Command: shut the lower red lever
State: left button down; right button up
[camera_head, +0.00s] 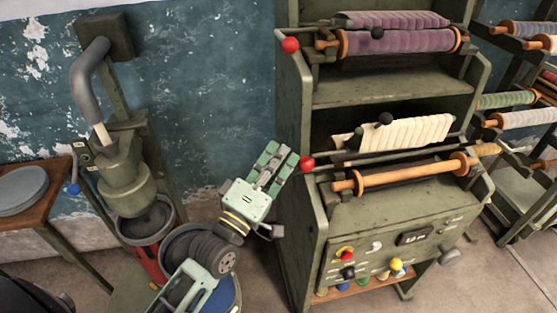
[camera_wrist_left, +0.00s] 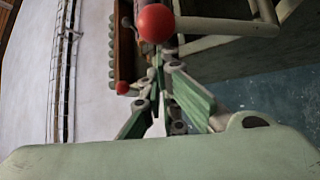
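The lower red lever has a red ball knob (camera_head: 307,164) at the left end of a long rod across the front of the green machine. My left gripper (camera_head: 280,157) is just left of this knob, its fingers pointing up and right. In the left wrist view a large red ball (camera_wrist_left: 155,23) appears just beyond my left fingertips (camera_wrist_left: 158,66). The green fingers converge with their tips together, and nothing shows between them. Whether they touch the knob I cannot tell. My right gripper is not in view.
An upper red knob (camera_head: 290,45) is on the machine's higher rod. A cream roll (camera_head: 405,135) sits behind the lower rod; a control panel (camera_head: 390,250) is below. A green press (camera_head: 125,175) stands left, and spool racks (camera_head: 520,110) stand right.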

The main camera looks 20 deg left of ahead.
pick_arm(q)
jog(key=s+d+f+m+t+h+b, duration=0.1)
jog(key=s+d+f+m+h+b, duration=0.1)
jog(key=s+f+b, duration=0.4)
notch_tip(320, 180, down, 3)
jog(key=shift+d+r+m+b, duration=0.2)
jog(key=shift+d+m+b, duration=0.4)
jog(key=shift+d+m, duration=0.3)
jog(key=shift+d+f, duration=0.1)
jog(key=shift+f, duration=0.05)
jog(key=shift+w, duration=0.1)
